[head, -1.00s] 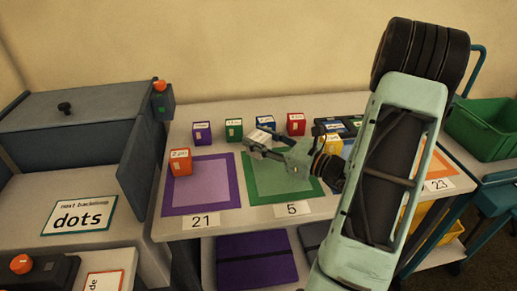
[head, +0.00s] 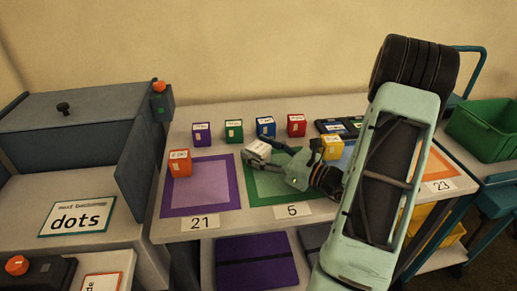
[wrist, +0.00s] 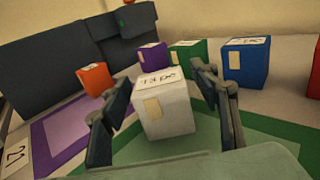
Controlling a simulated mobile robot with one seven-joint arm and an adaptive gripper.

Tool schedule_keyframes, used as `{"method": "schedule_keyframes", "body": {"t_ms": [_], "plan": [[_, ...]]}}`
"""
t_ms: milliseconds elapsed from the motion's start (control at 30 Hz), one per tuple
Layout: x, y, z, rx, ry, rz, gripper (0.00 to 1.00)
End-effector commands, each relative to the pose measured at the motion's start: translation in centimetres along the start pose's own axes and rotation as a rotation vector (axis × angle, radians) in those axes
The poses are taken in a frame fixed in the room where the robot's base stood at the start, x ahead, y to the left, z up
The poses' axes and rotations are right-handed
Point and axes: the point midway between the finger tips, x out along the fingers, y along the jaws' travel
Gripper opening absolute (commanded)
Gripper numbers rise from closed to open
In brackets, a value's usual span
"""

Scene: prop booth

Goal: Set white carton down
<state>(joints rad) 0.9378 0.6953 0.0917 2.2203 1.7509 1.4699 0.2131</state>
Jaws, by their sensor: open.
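The white carton (head: 258,150) is at the back left corner of the green-bordered mat (head: 262,188) labelled 5. It looks upright and appears to rest on the mat, though my gripper partly hides its base in the head view. In the wrist view the white carton (wrist: 167,112) shows a lettered top and a tan patch on its near face. My gripper (wrist: 165,105) is open, with one finger on each side of the carton and visible gaps between. In the head view my gripper (head: 268,158) reaches the carton from the right.
Purple (head: 202,133), green (head: 234,130), blue (head: 266,126) and red (head: 296,124) boxes line the back. An orange box (head: 180,163) is on the purple mat (head: 202,208). A yellow box (head: 333,147) stands close right of my gripper.

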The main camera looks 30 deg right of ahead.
Motion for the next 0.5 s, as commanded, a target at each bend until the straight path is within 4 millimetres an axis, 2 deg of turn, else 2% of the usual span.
{"method": "schedule_keyframes", "body": {"t_ms": [100, 167, 500], "plan": [[0.0, 0.0, 0.5, -0.001, 0.0, 0.0, 0.56], [-0.8, -0.1, 0.4, 0.001, 0.001, -0.004, 0.56], [-7.8, -0.1, 0.4, 0.001, 0.001, -0.005, 0.56]]}}
